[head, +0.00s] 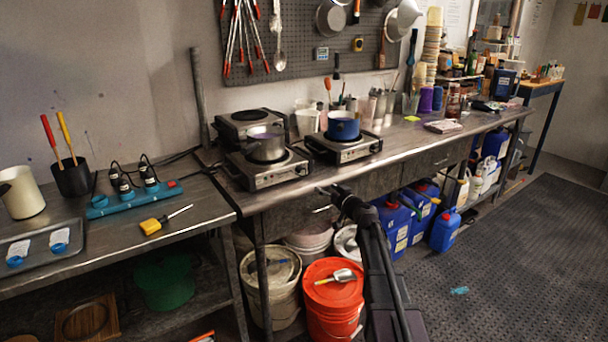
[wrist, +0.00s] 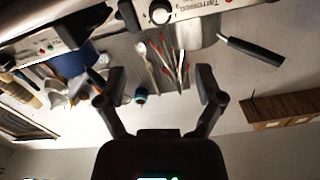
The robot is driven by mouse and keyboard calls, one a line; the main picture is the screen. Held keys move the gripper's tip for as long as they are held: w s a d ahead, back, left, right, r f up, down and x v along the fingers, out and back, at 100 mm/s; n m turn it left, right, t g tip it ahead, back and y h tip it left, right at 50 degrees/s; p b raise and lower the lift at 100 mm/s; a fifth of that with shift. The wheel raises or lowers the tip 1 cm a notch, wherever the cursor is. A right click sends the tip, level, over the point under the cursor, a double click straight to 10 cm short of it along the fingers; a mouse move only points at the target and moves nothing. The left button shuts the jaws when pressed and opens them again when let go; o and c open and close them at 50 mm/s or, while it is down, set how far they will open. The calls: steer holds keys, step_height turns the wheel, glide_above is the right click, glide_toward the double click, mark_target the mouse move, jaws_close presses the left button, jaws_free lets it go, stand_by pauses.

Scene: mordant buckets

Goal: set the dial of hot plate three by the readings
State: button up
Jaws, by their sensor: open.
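Three hot plates stand on the long bench. One (head: 270,174) at the front left carries a steel pot (head: 267,147), one (head: 248,122) is behind it, and one (head: 344,150) to the right carries a blue pot (head: 343,130). I cannot read which is number three. My gripper (head: 328,191) is in front of the bench edge, below the hot plates. In the wrist view, its fingers (wrist: 161,84) are spread and empty. A dial (wrist: 160,12) on a hot plate's front panel (wrist: 200,10) shows at the top, beyond the fingers and apart from them.
A small meter (head: 322,53) and a yellow device (head: 357,44) hang on the pegboard (head: 290,45); their readings are too small. A red-lidded bucket (head: 333,300) stands beneath my arm.

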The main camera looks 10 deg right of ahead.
mark_target(303, 172)
steer(key=x, duration=1.3)
steer(key=shift+w+a, duration=0.2)
steer(key=shift+w, duration=0.05)
steer(key=c, duration=1.1)
